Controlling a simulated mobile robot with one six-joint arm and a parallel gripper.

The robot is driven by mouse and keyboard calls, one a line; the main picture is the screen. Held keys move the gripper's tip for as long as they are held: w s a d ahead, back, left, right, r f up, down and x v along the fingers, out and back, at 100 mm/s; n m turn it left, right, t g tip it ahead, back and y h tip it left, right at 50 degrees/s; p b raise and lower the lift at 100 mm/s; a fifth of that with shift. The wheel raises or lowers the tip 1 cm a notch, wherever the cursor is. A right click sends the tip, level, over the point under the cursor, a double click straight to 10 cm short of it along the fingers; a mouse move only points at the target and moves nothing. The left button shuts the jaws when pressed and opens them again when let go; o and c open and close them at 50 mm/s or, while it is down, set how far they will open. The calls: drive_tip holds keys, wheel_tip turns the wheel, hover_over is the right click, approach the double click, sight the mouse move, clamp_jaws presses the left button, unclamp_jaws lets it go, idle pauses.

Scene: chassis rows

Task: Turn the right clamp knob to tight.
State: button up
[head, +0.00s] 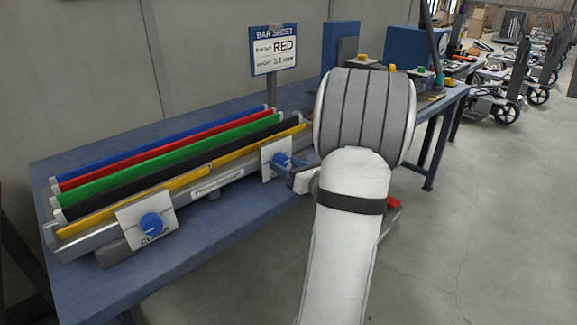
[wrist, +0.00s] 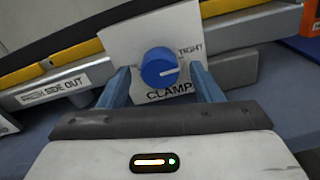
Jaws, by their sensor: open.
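The right clamp knob (wrist: 161,67) is a round blue knob on a white plate (wrist: 122,36) marked CLAMP, with TIGHT printed at the right. A pale pointer line on the knob points right, a little below the word TIGHT. In the head view the right knob (head: 282,160) is partly covered by my gripper (head: 287,170). In the wrist view my gripper (wrist: 160,85) is open, one finger on each side of the knob. I cannot tell whether the fingers touch it. The left clamp knob (head: 151,225) is blue on its own white plate.
Blue, red, green, black and yellow bars lie in a grey rack (head: 100,245) on the blue bench (head: 215,238). A sign (head: 273,49) reading BAR SHEET, RED stands behind. Wheeled chassis (head: 492,105) stand at the far right; the floor (head: 460,240) nearby is clear.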

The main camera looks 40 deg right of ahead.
drive_tip(key=s, duration=0.7)
drive_tip(key=shift+s+d+p, duration=0.3)
drive_tip(key=shift+s+p, duration=0.1)
